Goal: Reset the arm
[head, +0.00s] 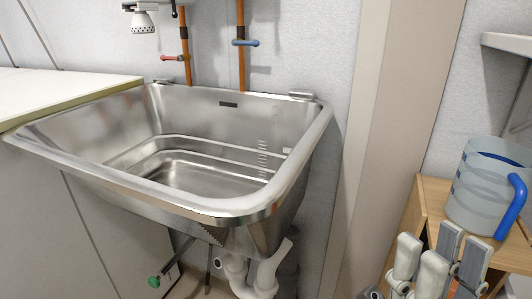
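My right gripper (441,256) is at the bottom right, its pale fingers with grey pads pointing up. The fingers stand apart with gaps between them, and nothing shows between them. It is in front of a wooden cabinet and to the lower left of a clear blue-tinted jug (484,190). I cannot tell how far it is from either. My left gripper is not in view.
A steel washtub basin (222,207), empty, is on the left, with a pale counter (60,88) beside it. Red (174,58) and blue (246,43) tap levers are above. The jug stands on the wooden cabinet (427,196), and a white shelf (508,43) hangs above.

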